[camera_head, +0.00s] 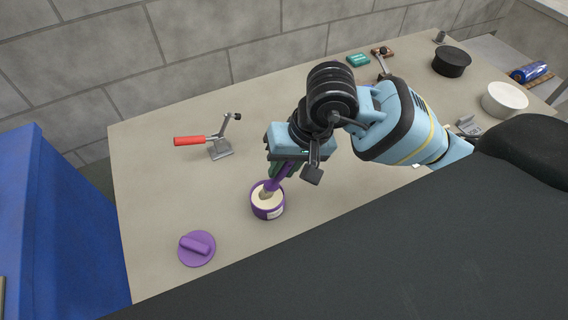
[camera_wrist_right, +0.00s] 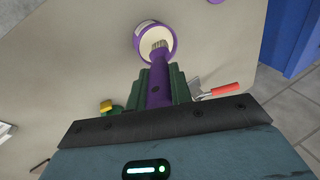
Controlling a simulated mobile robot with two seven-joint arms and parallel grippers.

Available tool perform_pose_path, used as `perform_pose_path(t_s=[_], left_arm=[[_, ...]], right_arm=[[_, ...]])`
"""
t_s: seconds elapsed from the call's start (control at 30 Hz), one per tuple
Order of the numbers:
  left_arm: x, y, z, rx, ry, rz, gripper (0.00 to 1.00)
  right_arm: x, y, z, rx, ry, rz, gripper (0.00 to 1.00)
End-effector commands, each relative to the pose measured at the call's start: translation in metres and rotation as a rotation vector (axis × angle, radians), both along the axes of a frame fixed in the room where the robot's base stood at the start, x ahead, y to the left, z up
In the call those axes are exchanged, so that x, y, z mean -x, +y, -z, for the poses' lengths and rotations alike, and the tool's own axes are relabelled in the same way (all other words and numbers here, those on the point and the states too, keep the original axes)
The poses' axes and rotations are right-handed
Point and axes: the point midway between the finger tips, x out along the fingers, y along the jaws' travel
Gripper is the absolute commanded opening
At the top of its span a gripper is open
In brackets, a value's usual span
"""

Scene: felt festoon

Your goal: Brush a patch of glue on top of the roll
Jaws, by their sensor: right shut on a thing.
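My right gripper (camera_head: 282,168) is shut on a brush with a purple handle; in the right wrist view the gripper (camera_wrist_right: 158,90) holds the brush handle (camera_wrist_right: 159,78) between its green fingers. The pale bristles (camera_wrist_right: 160,47) are at the mouth of a round purple glue pot (camera_wrist_right: 174,40) with cream-coloured glue. In the head view the brush tip reaches into the open pot (camera_head: 269,210); how deep, I cannot tell. A blue cylinder (camera_head: 528,72), possibly the roll, lies at the far right on a brown base. My left gripper is not in view.
A purple lid (camera_head: 197,248) lies left of the pot. A red-handled clamp (camera_head: 195,140) stands behind it. A black round container (camera_head: 451,62), a white one (camera_head: 504,99) and a green block (camera_head: 358,60) are at the back right.

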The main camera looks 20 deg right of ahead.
Motion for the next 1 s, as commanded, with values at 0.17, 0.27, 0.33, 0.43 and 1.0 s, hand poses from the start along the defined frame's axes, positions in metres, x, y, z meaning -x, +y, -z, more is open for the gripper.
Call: perform_pose_path(t_s=[0.17, 0.27, 0.33, 0.43, 1.0], left_arm=[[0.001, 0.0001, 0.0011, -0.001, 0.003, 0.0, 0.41], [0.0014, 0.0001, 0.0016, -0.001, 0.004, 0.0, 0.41], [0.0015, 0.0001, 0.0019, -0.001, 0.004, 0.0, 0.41], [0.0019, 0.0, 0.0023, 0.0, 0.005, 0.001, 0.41], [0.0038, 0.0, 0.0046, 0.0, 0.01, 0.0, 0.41]], right_arm=[[0.0002, -0.0002, 0.0013, 0.001, 0.001, 0.0, 0.0], [0.0002, -0.0002, 0.0015, 0.002, 0.002, 0.0, 0.0], [0.0002, -0.0003, 0.0016, 0.002, 0.002, 0.0, 0.0], [0.0003, -0.0003, 0.0018, 0.002, 0.002, 0.0, 0.0], [0.0006, -0.0003, 0.0034, 0.002, 0.005, 0.0, 0.0]])
